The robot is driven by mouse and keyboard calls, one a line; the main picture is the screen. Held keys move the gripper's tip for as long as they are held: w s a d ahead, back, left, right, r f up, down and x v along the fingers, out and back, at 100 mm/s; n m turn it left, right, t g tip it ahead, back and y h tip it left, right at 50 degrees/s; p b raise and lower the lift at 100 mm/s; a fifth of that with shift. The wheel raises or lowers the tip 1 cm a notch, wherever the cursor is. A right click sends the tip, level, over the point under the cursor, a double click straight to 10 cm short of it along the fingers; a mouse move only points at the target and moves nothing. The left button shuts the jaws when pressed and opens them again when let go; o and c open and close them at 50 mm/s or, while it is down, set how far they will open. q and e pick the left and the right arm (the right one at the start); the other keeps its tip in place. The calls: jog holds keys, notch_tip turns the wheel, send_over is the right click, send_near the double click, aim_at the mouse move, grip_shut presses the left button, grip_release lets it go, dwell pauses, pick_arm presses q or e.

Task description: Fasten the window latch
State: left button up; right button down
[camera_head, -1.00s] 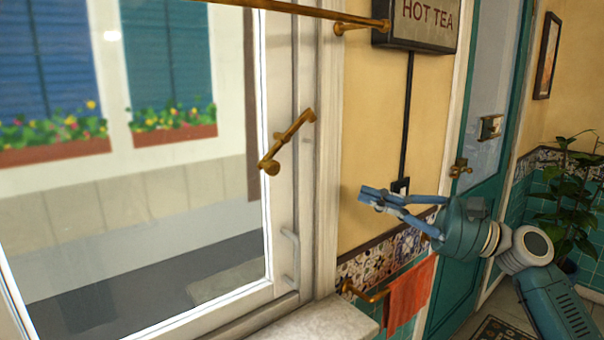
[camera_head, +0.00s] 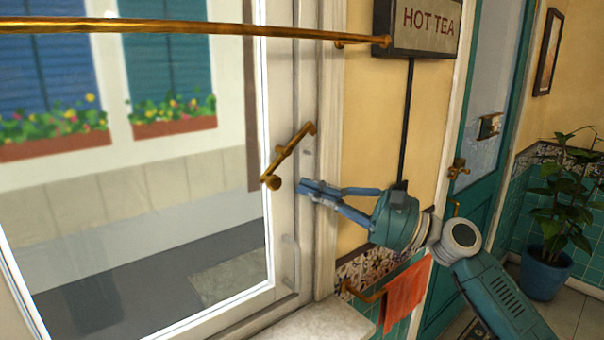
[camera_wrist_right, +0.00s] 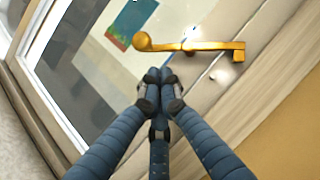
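The brass window latch (camera_head: 289,153) is mounted on the white window frame (camera_head: 281,230), with its handle slanting down and left to a round knob. It also shows in the right wrist view (camera_wrist_right: 215,46), near the top. My right gripper (camera_head: 303,187) has its blue fingertips together and empty, just right of the latch knob in the head view. In the right wrist view the joined fingertips (camera_wrist_right: 158,78) point at the frame just below the latch handle, with a small gap in the picture. My left gripper is out of view.
A brass rod (camera_head: 190,29) crosses above the latch. A small white handle (camera_head: 291,260) is lower on the frame. A red towel (camera_head: 407,291) hangs from a brass bar below my right arm. The white sill (camera_head: 322,322) is at the bottom. A potted plant (camera_head: 548,272) stands right.

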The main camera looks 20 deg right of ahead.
aim_at(278, 177)
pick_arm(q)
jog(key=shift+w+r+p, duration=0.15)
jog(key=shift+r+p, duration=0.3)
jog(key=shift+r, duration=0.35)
pick_arm(e)
jog(key=shift+s+a+r, duration=0.2)
jog(key=shift+a+r, duration=0.05)
jog(key=shift+a, duration=0.3)
jog(key=shift+s+a+r, duration=0.15)
jog(key=shift+a+r, duration=0.1)
jog(key=shift+a, duration=0.3)
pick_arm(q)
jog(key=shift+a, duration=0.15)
pick_arm(e)
jog(key=shift+a+m, duration=0.2)
jog(key=shift+m, duration=0.3)
